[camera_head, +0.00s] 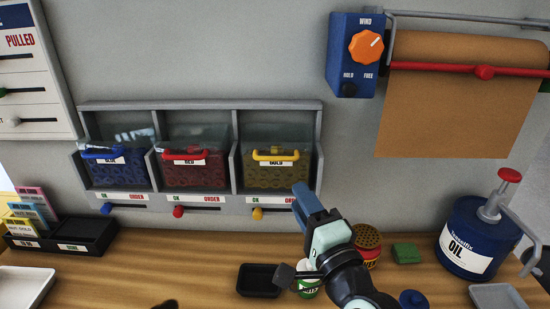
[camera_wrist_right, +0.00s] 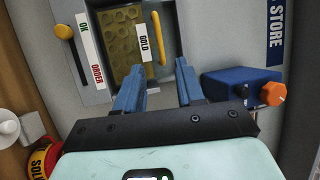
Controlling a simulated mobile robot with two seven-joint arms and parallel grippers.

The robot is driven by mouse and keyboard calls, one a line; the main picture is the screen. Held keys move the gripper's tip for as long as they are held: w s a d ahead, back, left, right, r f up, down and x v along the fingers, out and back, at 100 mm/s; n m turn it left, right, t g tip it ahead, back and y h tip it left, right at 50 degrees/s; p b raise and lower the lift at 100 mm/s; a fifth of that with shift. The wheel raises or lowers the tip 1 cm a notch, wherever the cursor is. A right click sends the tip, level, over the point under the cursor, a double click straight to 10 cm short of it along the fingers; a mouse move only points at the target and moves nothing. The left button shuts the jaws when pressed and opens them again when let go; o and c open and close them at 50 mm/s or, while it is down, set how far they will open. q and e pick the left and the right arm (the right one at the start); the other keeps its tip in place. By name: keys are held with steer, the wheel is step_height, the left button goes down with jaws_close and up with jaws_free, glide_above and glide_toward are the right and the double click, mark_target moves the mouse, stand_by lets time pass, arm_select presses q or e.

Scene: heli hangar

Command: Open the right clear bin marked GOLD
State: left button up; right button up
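The right clear bin marked GOLD (camera_head: 278,173) sits in the right bay of a grey wall rack, with yellow contents and a yellow handle (camera_head: 283,155) across its front. It looks closed in the rack. My right gripper (camera_head: 308,200) is in front of and below the bin's right side in the head view. In the right wrist view its two blue fingers (camera_wrist_right: 158,68) are apart with nothing between them. The yellow handle (camera_wrist_right: 159,38) shows beyond the fingertips, roughly in line with the gap and apart from them. My left gripper is not seen.
The BLUE bin (camera_head: 115,170) and RED bin (camera_head: 193,170) sit to the left in the same rack (camera_head: 200,105). Sliders with coloured knobs run below. A blue WIND box (camera_head: 346,80) is on the wall at right. A black tray (camera_head: 259,282), tins and an oil can (camera_head: 468,242) stand on the bench.

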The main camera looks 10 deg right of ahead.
steer(key=p, duration=0.3)
glide_toward(279, 164)
steer(key=w+a+r, duration=0.2)
steer(key=w+r, duration=0.1)
steer(key=w+a+r, duration=0.1)
steer(key=w, duration=0.1)
steer(key=shift+w+r, duration=0.1)
steer(key=shift+r, duration=0.2)
steer(key=shift+d, duration=0.1)
jaws_close()
